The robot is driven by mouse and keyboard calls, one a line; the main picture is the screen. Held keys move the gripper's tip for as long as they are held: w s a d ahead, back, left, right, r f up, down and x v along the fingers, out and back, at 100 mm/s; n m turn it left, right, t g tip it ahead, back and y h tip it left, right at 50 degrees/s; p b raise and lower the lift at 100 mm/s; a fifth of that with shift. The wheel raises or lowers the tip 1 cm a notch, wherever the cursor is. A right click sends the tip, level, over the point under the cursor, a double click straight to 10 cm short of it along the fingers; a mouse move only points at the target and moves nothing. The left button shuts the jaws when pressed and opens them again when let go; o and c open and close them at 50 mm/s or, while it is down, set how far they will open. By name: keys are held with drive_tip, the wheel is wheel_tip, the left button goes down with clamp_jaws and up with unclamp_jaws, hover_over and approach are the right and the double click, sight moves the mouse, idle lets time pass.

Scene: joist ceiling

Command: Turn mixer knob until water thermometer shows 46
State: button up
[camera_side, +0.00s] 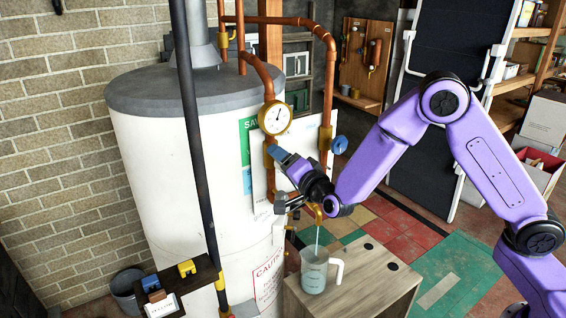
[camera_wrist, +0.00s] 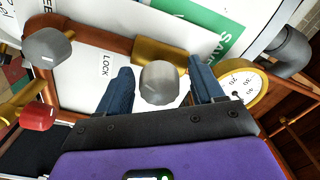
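The round white thermometer dial (camera_side: 275,118) with a brass rim sits on the copper pipe. Its needle points up and slightly right, but the numbers are too small to read. In the wrist view the dial (camera_wrist: 243,90) is partly hidden by a finger. A grey rounded knob (camera_wrist: 160,83), seemingly the mixer knob, shows between my gripper's (camera_wrist: 161,78) two blue fingers, with a gap on each side. My gripper (camera_side: 281,168) is open, close below the dial in the side view. I cannot tell whether the fingers reach around the knob.
Water runs from a brass spout (camera_side: 318,213) into a clear jug (camera_side: 314,272) on a wooden stand (camera_side: 355,285). A white tank (camera_side: 165,180) stands left. A dark vertical pipe (camera_side: 195,130) is in front. Another grey knob (camera_wrist: 47,47) and a red one (camera_wrist: 38,117) are nearby.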

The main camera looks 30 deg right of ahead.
drive_tip(key=shift+s, duration=0.1)
drive_tip(key=s, duration=1.7)
drive_tip(key=shift+s, duration=0.1)
